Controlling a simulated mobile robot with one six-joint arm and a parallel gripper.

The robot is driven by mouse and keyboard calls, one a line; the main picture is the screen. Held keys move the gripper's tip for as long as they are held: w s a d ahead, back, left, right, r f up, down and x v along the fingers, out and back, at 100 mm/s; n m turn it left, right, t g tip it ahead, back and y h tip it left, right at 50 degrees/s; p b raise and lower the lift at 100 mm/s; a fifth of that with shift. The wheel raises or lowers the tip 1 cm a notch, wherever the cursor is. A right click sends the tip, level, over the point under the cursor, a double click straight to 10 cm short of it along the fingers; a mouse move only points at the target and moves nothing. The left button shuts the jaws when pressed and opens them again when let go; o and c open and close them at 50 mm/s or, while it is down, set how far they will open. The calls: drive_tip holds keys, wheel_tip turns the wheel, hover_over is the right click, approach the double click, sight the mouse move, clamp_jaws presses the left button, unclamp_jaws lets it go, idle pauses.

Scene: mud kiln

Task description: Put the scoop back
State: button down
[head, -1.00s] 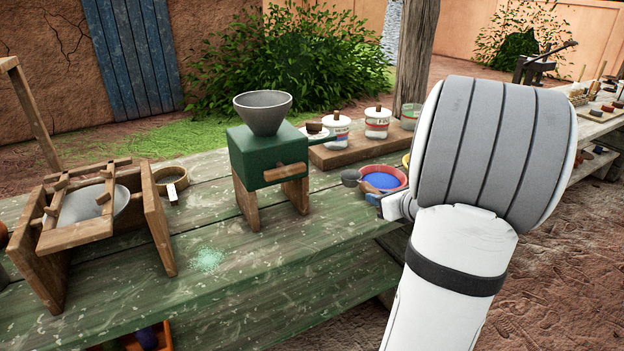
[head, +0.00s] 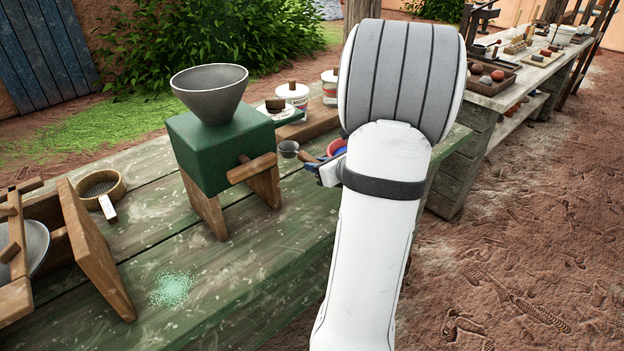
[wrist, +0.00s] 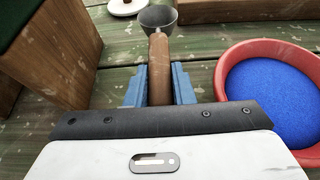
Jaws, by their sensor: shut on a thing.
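The scoop has a dark grey cup (head: 288,148) and a brown wooden handle (wrist: 159,70). My gripper (wrist: 159,85) is shut on the handle, with a blue finger on each side of it. In the wrist view the scoop's cup (wrist: 158,17) points away from me, above the green table planks. In the head view my gripper (head: 322,170) is at the right of the green hopper box, and my arm hides part of it. A red bowl of blue powder (wrist: 277,95) is just right of the gripper in the wrist view; my arm mostly hides it in the head view.
The green box with a grey funnel (head: 210,93) stands on wooden legs left of the scoop. A round sieve (head: 101,188) and pale green powder (head: 174,290) lie on the table (head: 240,285). Its front middle is clear.

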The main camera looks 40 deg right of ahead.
sight(317, 188)
drive_tip(key=shift+a+f+b, duration=0.1)
drive_tip(key=shift+f+b, duration=0.3)
drive_tip(key=shift+f, duration=1.7)
drive_tip(key=c, duration=1.3)
unclamp_jaws()
drive_tip(key=shift+o, duration=0.2)
